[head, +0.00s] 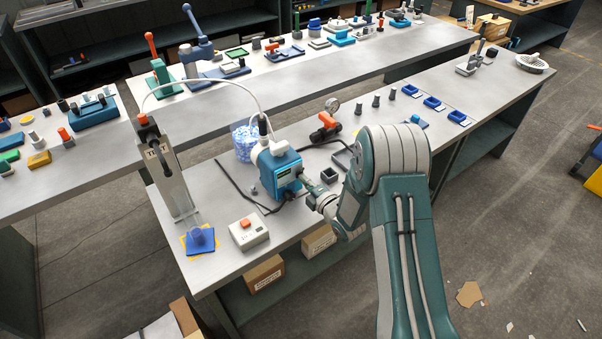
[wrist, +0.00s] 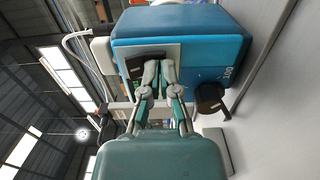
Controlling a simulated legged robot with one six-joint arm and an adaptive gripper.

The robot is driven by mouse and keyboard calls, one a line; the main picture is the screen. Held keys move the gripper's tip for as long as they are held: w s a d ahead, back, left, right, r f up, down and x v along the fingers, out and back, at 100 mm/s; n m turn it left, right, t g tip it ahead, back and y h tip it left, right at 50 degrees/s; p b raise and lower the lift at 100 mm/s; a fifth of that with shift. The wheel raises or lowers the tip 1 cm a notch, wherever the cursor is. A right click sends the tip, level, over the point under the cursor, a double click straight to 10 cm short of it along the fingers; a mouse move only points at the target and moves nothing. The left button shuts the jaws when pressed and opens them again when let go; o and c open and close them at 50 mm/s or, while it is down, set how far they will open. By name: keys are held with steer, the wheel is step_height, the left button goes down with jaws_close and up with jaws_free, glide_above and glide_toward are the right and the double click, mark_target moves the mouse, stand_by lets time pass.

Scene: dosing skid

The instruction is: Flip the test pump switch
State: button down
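A blue dosing pump (head: 277,165) stands on the near bench; its blue housing fills the top of the wrist view (wrist: 190,45). Its front has a grey panel with a dark part (wrist: 134,67), partly hidden by my fingers, and a black knob (wrist: 210,98). My gripper (wrist: 159,66) has its fingers together at the panel, with nothing visible held; I cannot tell whether they touch it. In the head view my gripper (head: 304,178) is at the pump's right front. A pale box (head: 250,237) with an orange switch (head: 245,223) sits apart at the bench's front edge; its lettering is unreadable.
A tub of blue beads (head: 245,143) is behind the pump. Black cables lie around the pump.

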steer(key=v, duration=0.7)
stand_by(0.3)
stand_by(0.3)
steer(key=s+d+r+m+g+h, duration=0.1)
steer(key=d+r+m+h, duration=0.4)
steer(key=r, duration=0.4)
steer(key=s+d+r+m+g+h, duration=0.2)
steer(key=d+r+m+h, duration=0.15)
steer(key=r+m, duration=0.4)
steer(key=s+r+m+g, duration=0.2)
steer(key=s+m, duration=0.2)
steer(key=s, duration=0.5)
steer(key=s+r+m+g+h, duration=0.1)
steer(key=s+r+m+g, duration=0.1)
steer(key=s, duration=0.7)
steer(key=s+r+m+g, duration=0.2)
steer(key=s+r+m, duration=0.2)
steer(key=s, duration=0.5)
steer(key=shift+s+d+r+m, duration=0.2)
steer(key=shift+d+m, duration=0.05)
steer(key=shift+m, duration=0.9)
steer(key=shift+h, duration=0.25)
